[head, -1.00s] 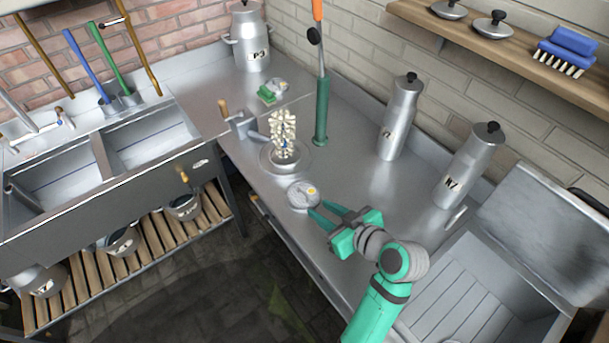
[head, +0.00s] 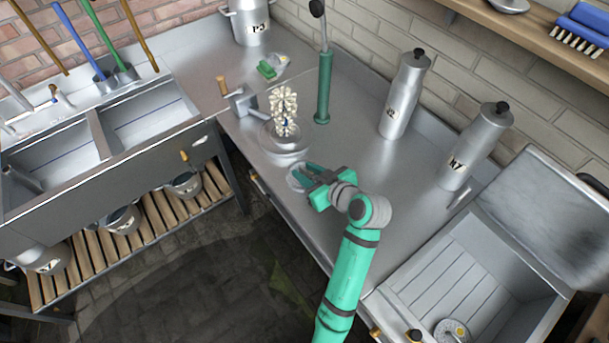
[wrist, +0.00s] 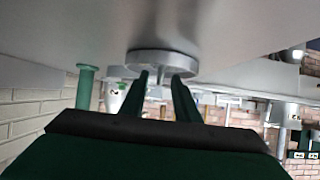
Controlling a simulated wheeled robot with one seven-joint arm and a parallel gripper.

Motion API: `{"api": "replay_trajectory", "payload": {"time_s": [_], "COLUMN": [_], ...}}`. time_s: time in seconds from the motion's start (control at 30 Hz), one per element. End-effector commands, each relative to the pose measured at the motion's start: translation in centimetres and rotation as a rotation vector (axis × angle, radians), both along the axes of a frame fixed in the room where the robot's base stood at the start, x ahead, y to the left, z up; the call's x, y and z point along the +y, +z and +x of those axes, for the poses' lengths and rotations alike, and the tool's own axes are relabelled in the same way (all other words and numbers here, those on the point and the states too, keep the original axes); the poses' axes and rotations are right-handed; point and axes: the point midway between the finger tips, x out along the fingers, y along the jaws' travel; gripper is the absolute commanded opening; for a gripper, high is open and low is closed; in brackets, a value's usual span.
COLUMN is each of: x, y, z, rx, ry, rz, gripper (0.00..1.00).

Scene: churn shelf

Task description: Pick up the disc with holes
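A round, flat metal disc (head: 296,179) lies on the steel counter (head: 345,155), partly hidden by my gripper in the head view. It also shows edge-on in the wrist view (wrist: 160,62), where the counter appears at the top. My gripper (head: 309,176) reaches over the disc's near side with its green fingers parted. In the wrist view the two fingertips (wrist: 161,75) overlap the disc's rim, with a gap between them. I cannot see the disc's holes or whether a finger touches it.
A stack of pale pieces (head: 283,112) on a round base stands behind the disc. A green upright tube (head: 324,90) and two metal bottles (head: 404,95) (head: 475,148) stand farther right. A twin sink is left.

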Motion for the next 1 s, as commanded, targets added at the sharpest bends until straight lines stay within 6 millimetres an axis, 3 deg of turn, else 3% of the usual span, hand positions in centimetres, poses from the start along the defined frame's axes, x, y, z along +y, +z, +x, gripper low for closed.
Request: {"api": "replay_trajectory", "payload": {"time_s": [0.37, 0.5, 1.0], "x": [0.65, 0.65, 1.06], "y": [-0.65, -0.64, -0.12], "z": [0.96, 0.96, 0.97], "rx": [0.0, 0.0, -0.002], "ry": [-0.001, -0.001, 0.005], "rz": [0.0, 0.0, -0.001], "gripper": [0.29, 0.0, 0.0]}}
